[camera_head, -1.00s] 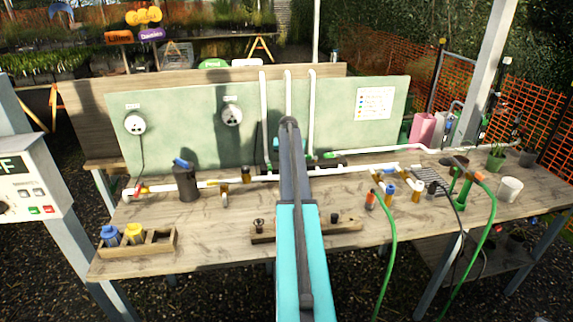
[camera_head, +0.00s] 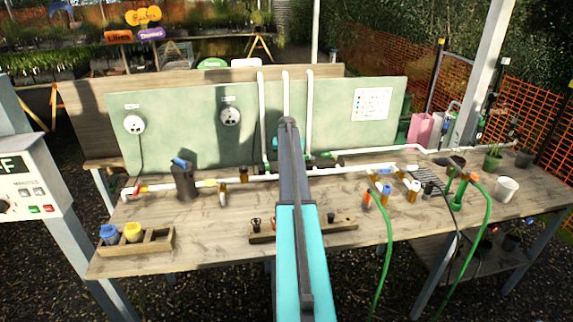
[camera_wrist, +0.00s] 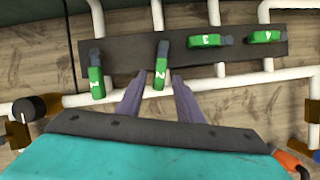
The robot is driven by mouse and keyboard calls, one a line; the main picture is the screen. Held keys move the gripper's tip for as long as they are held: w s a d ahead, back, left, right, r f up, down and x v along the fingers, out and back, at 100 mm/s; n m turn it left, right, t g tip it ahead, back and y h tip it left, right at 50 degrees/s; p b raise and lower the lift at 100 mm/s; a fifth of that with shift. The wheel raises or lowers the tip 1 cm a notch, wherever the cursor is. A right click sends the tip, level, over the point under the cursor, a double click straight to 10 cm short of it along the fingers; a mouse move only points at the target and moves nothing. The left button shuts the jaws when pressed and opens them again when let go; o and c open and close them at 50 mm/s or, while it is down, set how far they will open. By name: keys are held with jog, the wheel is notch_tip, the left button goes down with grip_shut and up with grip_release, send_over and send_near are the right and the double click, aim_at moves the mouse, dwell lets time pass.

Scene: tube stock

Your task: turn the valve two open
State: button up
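The valve block is a dark strip (camera_wrist: 130,58) with several green handles in the wrist view. The second handle from the left, which I take as valve two (camera_wrist: 161,73), points down the picture with a slight tilt; its turned mark is hard to read. My gripper (camera_wrist: 160,80) is open, with one purple-grey finger on each side of this handle's lower end. I cannot tell whether either finger touches it. In the head view, my arm hides the gripper and most of the block; its right end (camera_head: 325,162) shows.
The leftmost handle (camera_wrist: 96,80) also points down, close to my left finger. The handles marked 3 (camera_wrist: 205,40) and 4 (camera_wrist: 262,36) lie crosswise to the right. A white pipe (camera_wrist: 240,80) runs below the block. The green panel (camera_head: 185,125) stands behind the bench (camera_head: 200,225).

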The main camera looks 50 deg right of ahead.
jog(key=shift+a, duration=0.1)
jog(key=shift+s+a+r, duration=0.15)
jog(key=shift+a+r, duration=0.05)
jog(key=shift+r, duration=0.3)
jog(key=b+v, duration=0.2)
jog(key=v, duration=1)
jog(key=shift+r+b, duration=0.3)
jog(key=shift+r, duration=0.1)
jog(key=shift+c, duration=0.2)
